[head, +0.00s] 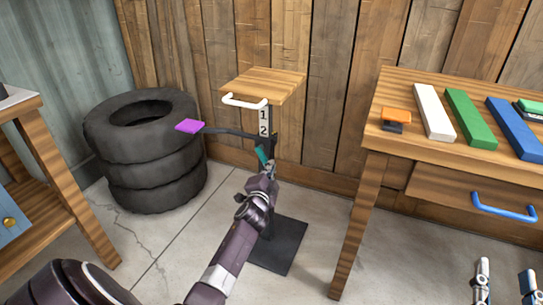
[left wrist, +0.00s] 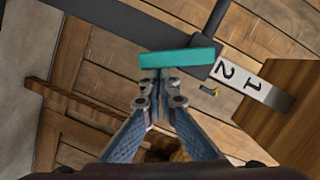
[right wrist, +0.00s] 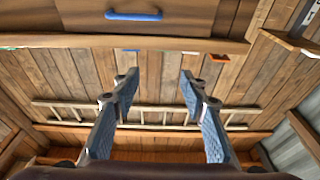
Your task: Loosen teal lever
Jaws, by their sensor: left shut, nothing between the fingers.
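The teal lever (head: 262,156) is a short flat bar on the dark post of a stand. In the left wrist view the teal lever (left wrist: 185,57) lies across the picture just beyond the fingertips. My left gripper (head: 269,168) is at the lever in the head view; its fingers (left wrist: 158,82) are shut with nothing between them. I cannot tell whether the tips touch the lever. A white plate (head: 264,122) marked 1 and 2 is above the lever on the post. My right gripper (head: 506,285) is open and empty at the lower right; its spread fingers (right wrist: 160,85) show in the right wrist view.
The stand has a wooden top (head: 265,84) with a white handle (head: 244,102), a side arm with a purple pad (head: 190,126), and a dark base (head: 280,247). Stacked tires (head: 150,165) stand left. A wooden table (head: 385,140) with a blue-handled drawer (head: 480,198) stands right.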

